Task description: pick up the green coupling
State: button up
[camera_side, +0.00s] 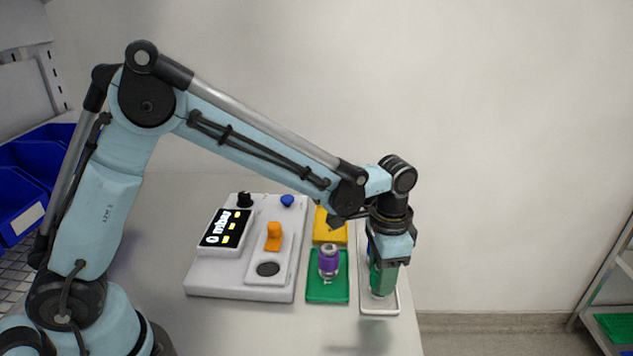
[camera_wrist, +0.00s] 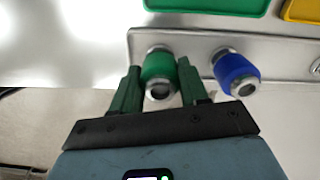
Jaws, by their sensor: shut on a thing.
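The green coupling (camera_wrist: 159,66), a green collar with metal ends, sits between the two green fingers of my gripper (camera_wrist: 158,78) in the wrist view. The fingers are shut on its sides. It is at the narrow grey tray (camera_wrist: 205,42); I cannot tell whether it still touches the tray. In the side view my gripper (camera_side: 383,278) points down over the same tray (camera_side: 381,309), and its fingers hide most of the coupling. A blue coupling (camera_wrist: 236,68) stands on the tray to the right of the green one in the wrist view.
A purple-collared coupling (camera_side: 328,260) stands on a green mat (camera_side: 327,292) left of the tray. A yellow mat (camera_side: 325,236) lies behind it. A white device (camera_side: 240,285) with a display (camera_side: 225,230) and an orange lever (camera_side: 274,236) stands further left. The table edge is close to the tray.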

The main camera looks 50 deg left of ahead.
jog(key=r, duration=0.4)
jog(key=shift+s+d, duration=0.2)
jog(key=shift+s, duration=0.05)
jog(key=s+d+r, duration=0.6)
jog(key=s, duration=0.1)
jog(key=s+a+r+n, duration=0.1)
jog(key=s+a+n, duration=0.3)
jog(key=a, duration=0.7)
jog(key=s+a+r+n, duration=0.15)
jog(key=a+n, duration=0.35)
jog(key=a, duration=0.7)
jog(key=shift+s+f, duration=0.15)
jog(key=shift+f, duration=1.2)
jog(key=shift+s+f, duration=0.1)
jog(key=shift+f, duration=1.2)
jog(key=shift+f, duration=0.15)
jog(key=shift+f, duration=0.8)
jog(key=shift+f, duration=0.25)
jog(key=shift+f, duration=0.4)
